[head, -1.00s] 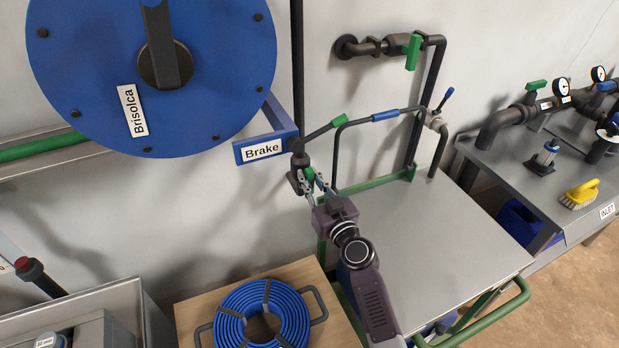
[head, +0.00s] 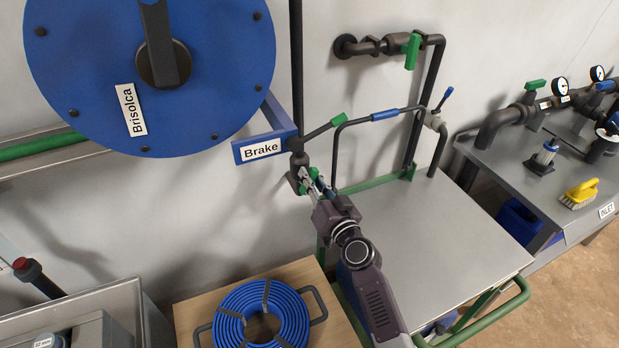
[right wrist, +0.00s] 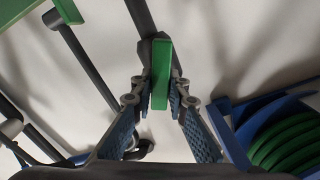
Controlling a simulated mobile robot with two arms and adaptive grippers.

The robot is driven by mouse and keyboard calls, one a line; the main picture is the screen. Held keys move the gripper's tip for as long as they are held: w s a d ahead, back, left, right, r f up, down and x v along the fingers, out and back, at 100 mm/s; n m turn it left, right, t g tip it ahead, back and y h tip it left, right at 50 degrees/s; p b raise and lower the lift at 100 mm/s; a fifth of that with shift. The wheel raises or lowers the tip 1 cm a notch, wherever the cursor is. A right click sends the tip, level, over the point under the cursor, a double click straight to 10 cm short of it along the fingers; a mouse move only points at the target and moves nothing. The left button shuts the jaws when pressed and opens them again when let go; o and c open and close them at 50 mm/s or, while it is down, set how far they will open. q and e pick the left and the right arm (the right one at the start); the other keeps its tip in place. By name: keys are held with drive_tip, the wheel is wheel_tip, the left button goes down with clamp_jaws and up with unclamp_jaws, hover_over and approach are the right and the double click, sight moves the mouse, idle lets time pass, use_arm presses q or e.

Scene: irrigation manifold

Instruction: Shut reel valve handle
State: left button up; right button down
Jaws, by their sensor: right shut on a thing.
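The green reel valve handle (head: 313,173) sits on the dark vertical pipe, just below the Brake sign. In the right wrist view the handle (right wrist: 161,72) is a flat green bar pointing down the picture between the two fingers. My right gripper (head: 314,184) reaches it from below right. Its fingertips (right wrist: 161,103) are shut on the lower part of the handle, one on each side. In the head view the fingers partly cover the handle and valve body. My left gripper is not in view.
A blue reel disc (head: 150,60) and the blue Brake sign (head: 262,149) are close above left. A dark pipe arch with a blue sleeve (head: 384,115) stands close right, over a grey bench (head: 440,235). A blue hose coil (head: 245,318) lies below left.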

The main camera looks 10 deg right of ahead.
drive_tip(key=m, duration=0.3)
drive_tip(key=shift+d+f+m, duration=0.15)
drive_tip(key=shift+f+m, duration=0.05)
drive_tip(key=shift+m, duration=0.2)
drive_tip(key=m, duration=0.3)
drive_tip(key=shift+d+f+m, duration=0.1)
drive_tip(key=shift+f+m, duration=0.05)
drive_tip(key=shift+m, duration=0.15)
drive_tip(key=m, duration=0.6)
drive_tip(key=shift+d+f, duration=0.1)
drive_tip(key=shift+f, duration=0.2)
drive_tip(key=c, duration=1.8)
unclamp_jaws()
drive_tip(key=shift+c, duration=0.2)
drive_tip(key=s+d, duration=0.2)
drive_tip(key=s, duration=0.9)
drive_tip(key=shift+s+d, duration=0.15)
drive_tip(key=shift+s, duration=0.2)
